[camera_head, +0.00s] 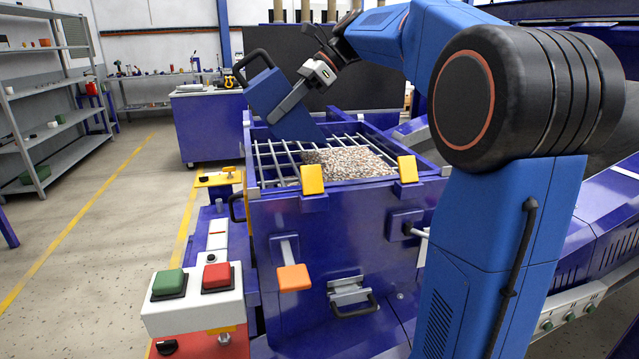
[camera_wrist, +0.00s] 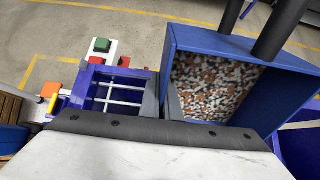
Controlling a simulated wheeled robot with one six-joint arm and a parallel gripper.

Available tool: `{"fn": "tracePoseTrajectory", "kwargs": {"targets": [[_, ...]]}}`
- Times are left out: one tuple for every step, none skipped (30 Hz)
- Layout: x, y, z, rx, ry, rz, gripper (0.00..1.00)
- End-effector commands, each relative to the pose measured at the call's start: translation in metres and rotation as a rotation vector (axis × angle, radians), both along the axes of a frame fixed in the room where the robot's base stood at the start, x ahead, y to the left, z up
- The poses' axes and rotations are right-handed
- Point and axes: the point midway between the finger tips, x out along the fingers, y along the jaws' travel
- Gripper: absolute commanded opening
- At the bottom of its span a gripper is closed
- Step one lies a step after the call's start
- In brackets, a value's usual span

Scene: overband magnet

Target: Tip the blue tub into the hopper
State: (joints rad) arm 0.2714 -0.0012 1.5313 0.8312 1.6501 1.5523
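The blue tub (camera_head: 270,95) is held tilted above the back left of the hopper, with a black handle at its upper left. In the wrist view the tub (camera_wrist: 178,45) shows its open side, with brown, white and grey granules (camera_wrist: 215,85) inside its walls. My gripper (camera_head: 283,112) has its fingers at the tub's wall; in the wrist view the gripper (camera_wrist: 161,98) has a finger on each side of that wall. The purple hopper (camera_head: 345,215) has a bar grating (camera_head: 268,165) on top. Similar granules (camera_head: 348,162) lie at the grating's right part.
A control box (camera_head: 195,300) with green and red buttons stands front left of the hopper. Yellow tabs (camera_head: 312,180) and an orange-ended lever (camera_head: 293,277) stick out at its front. A purple cabinet (camera_head: 208,130) stands behind. The floor at left is open.

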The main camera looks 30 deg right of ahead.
Motion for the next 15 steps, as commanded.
{"fn": "tracePoseTrajectory", "kwargs": {"targets": [[0.000,0.000,0.001,0.002,-0.002,0.000,0.00],[0.000,0.000,0.001,0.004,-0.002,0.000,0.00],[0.000,-0.001,0.002,0.011,-0.003,-0.001,0.00],[0.000,-0.003,0.002,0.018,-0.004,-0.002,0.00],[0.000,-0.004,0.003,0.026,-0.005,-0.003,0.00],[-0.001,-0.005,0.005,0.042,-0.009,-0.004,0.00],[-0.001,-0.007,0.007,0.054,-0.012,-0.002,0.00],[-0.001,-0.008,0.008,0.067,-0.014,-0.002,0.00],[-0.002,-0.010,0.010,0.082,-0.017,-0.002,0.00],[-0.002,-0.011,0.012,0.094,-0.020,-0.002,0.00],[-0.002,-0.012,0.013,0.106,-0.021,-0.003,0.00],[-0.002,-0.013,0.014,0.119,-0.024,-0.003,0.00],[-0.002,-0.013,0.016,0.128,-0.027,-0.002,0.00],[-0.003,-0.014,0.017,0.137,-0.028,-0.002,0.00],[-0.003,-0.015,0.017,0.145,-0.031,-0.001,0.00]]}}
